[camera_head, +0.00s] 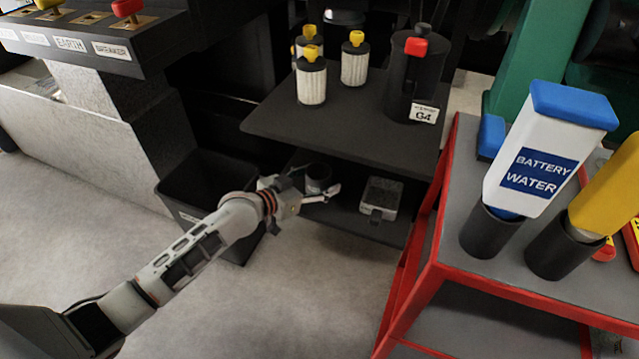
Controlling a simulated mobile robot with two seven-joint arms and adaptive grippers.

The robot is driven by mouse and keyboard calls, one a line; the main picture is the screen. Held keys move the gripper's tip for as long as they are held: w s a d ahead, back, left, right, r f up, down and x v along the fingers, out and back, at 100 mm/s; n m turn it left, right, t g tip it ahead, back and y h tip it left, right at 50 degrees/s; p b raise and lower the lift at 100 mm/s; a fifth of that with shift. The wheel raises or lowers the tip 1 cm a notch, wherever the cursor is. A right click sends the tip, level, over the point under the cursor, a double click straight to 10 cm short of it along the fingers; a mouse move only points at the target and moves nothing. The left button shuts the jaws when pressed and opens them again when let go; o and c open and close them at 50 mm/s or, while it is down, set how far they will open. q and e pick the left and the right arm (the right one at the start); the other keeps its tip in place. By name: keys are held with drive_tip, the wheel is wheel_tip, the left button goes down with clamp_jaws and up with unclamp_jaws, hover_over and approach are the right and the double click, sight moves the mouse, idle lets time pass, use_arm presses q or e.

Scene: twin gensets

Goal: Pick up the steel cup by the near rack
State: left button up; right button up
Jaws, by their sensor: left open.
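A small dark round cup (318,174) stands on the lower shelf of the black rack (345,217). It looks dark grey in the shade, and I cannot be sure that it is steel. My left gripper (315,186) reaches in from the left at the front of this shelf, open. One finger shows in front of the cup, pointing right; the other is partly hidden. The cup's lower part is partly covered by the gripper, and I cannot tell whether they touch. My right gripper is out of view.
A grey box (381,196) sits right of the cup. The rack's upper shelf (345,128) overhangs both, holding several yellow-topped filters and a black canister (413,75). A black bin (205,180) stands left. A red-framed cart (445,225) with bottles stands right.

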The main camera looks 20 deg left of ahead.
use_arm(q)
drive_tip(key=shift+r, duration=0.1)
drive_tip(key=c, duration=1.3)
drive_tip(key=shift+o, duration=0.2)
drive_tip(key=shift+r, duration=0.1)
